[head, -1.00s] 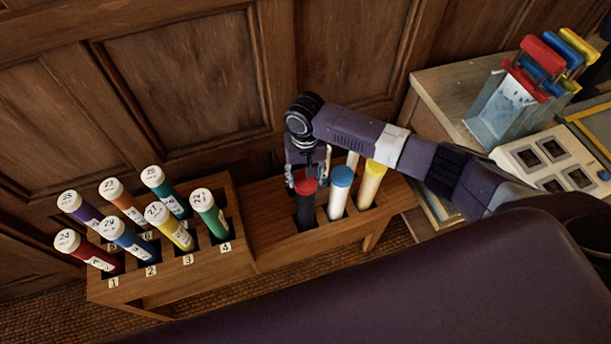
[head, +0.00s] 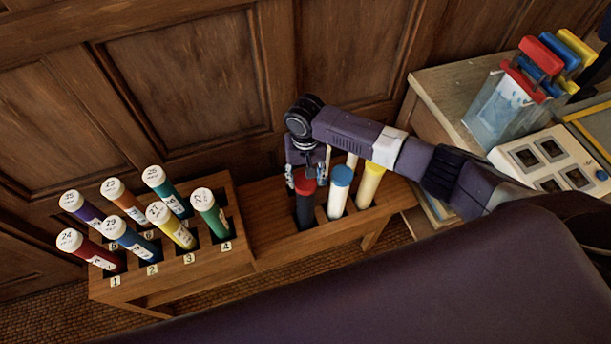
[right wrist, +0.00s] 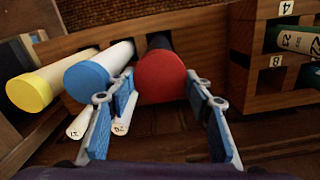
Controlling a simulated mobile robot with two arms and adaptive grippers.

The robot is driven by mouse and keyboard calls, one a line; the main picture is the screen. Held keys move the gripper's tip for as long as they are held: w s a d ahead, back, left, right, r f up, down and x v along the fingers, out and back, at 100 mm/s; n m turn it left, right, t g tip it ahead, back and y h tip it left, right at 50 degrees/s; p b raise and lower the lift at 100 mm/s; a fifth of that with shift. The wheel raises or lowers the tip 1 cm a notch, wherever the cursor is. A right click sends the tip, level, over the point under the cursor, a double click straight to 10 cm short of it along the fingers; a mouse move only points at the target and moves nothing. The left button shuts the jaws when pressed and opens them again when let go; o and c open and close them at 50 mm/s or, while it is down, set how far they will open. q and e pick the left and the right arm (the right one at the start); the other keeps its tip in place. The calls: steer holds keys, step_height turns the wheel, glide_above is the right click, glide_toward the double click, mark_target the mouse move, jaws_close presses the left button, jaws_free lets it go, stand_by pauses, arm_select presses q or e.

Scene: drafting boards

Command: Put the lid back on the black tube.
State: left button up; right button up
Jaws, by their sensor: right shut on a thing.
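The red lid (head: 306,187) is at the top end of the black tube (head: 305,212), which stands in the wooden rack's right part. I see no gap between lid and tube, but cannot tell how firmly it is seated. My right gripper (head: 306,180) is shut on the red lid from behind. In the right wrist view the red lid (right wrist: 160,76) is between the two blue-padded fingers, with the black tube (right wrist: 158,41) beyond it. My left gripper is not in view.
A blue-capped tube (head: 338,195) and a yellow-capped tube (head: 370,187) stand close to the right of the black tube. Several numbered coloured tubes fill the rack's left part (head: 165,272). A side table (head: 450,88) holds a clear container (head: 497,110) and a white panel.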

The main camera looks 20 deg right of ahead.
steer(key=shift+p, duration=0.4)
stand_by(0.6)
stand_by(0.3)
steer(key=o, duration=1.3)
steer(key=shift+r+p, duration=3.55)
steer(key=shift+p, duration=0.6)
jaws_close()
